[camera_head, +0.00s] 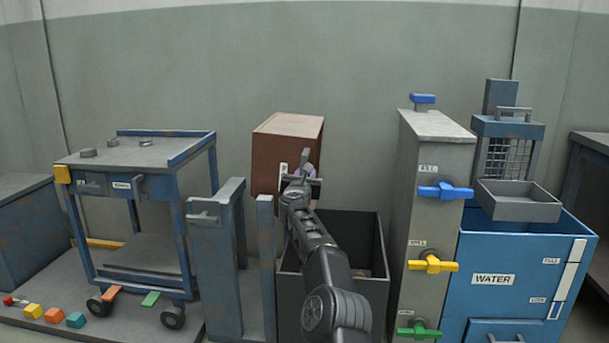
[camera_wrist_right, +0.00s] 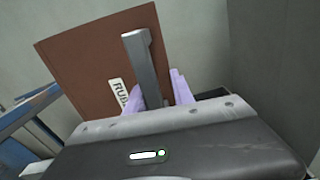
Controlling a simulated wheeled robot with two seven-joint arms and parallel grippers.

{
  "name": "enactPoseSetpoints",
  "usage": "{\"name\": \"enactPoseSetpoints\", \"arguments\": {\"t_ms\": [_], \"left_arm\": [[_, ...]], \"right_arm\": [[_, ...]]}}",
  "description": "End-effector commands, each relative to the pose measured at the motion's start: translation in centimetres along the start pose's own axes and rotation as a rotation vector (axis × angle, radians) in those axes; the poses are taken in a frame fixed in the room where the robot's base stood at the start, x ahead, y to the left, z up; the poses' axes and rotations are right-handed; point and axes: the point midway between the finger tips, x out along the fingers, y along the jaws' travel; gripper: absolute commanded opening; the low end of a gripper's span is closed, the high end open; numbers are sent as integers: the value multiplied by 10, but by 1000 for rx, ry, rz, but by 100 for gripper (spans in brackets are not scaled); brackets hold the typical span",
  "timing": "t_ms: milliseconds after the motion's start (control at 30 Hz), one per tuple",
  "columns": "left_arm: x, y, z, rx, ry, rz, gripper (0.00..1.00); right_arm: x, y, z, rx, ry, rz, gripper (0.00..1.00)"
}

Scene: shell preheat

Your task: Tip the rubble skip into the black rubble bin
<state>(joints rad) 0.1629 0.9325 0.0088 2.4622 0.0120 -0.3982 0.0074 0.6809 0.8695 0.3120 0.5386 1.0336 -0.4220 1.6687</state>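The rubble skip (camera_head: 287,145) is a brown box standing above and behind the black rubble bin (camera_head: 372,287). In the right wrist view the skip (camera_wrist_right: 85,65) shows a white label, partly hidden, and an upright grey handle bar (camera_wrist_right: 145,62). My right gripper (camera_head: 303,178) is at the skip's front. Its purple fingers (camera_wrist_right: 160,92) lie on either side of the handle bar and look closed on it. My right arm hides part of the bin, whose inside is dark. My left gripper is not in view.
A blue-framed cart (camera_head: 140,155) and blue-grey posts (camera_head: 217,260) stand left of the bin. A grey valve column (camera_head: 432,140) and a blue water tank (camera_head: 505,255) stand close on its right. Small coloured blocks (camera_head: 54,314) lie at the lower left.

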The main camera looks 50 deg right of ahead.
Motion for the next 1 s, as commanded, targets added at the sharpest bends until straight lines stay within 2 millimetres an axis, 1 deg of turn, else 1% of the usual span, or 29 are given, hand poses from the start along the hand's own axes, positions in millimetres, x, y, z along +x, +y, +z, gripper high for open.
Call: {"name": "enactPoseSetpoints", "arguments": {"t_ms": [33, 100, 367, 567, 667, 833, 867, 1000], "left_arm": [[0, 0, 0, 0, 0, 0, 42], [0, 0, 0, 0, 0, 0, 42], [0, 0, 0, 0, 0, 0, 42], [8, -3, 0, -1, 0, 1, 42], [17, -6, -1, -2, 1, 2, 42], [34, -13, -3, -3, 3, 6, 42], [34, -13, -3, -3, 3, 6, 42], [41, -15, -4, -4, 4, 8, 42]], "right_arm": [[0, 0, -1, -1, 1, 0, 33], [0, 1, -1, -1, 1, 2, 38], [-1, 2, 0, -2, 0, 5, 38], [-6, 3, -2, -2, 1, 6, 38], [-12, 2, -3, -2, 0, 5, 38], [-30, 0, -6, -4, -1, 5, 38], [-33, 1, -2, -4, -1, 5, 38], [-52, 0, -2, -4, -1, 4, 38]]}}
